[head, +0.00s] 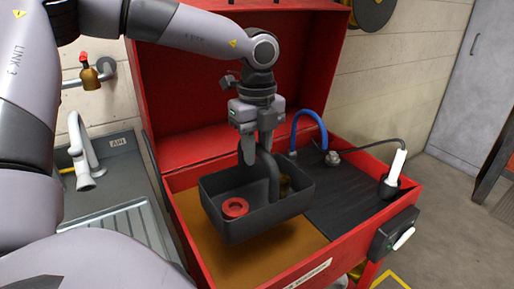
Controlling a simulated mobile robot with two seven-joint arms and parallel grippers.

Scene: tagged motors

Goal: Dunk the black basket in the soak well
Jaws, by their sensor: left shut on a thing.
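The black basket (258,225) is a dark open box with a tall bent handle. A red ring-shaped part (235,208) and a brownish part (285,187) lie inside it. My left gripper (257,150) is shut on the basket's handle and holds the basket upright. The basket hangs over the soak well (291,244), a brown-floored opening at the left of the red washer. It hides part of the well, and I cannot tell how far its bottom is from the brown surface. My right gripper is not in view.
The red lid (165,100) stands open behind. A blue hose (310,117), a black ribbed panel (345,207) and a white-handled brush (397,168) are at the washer's right. A grey sink (115,190) with a white tap (82,155) is at left.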

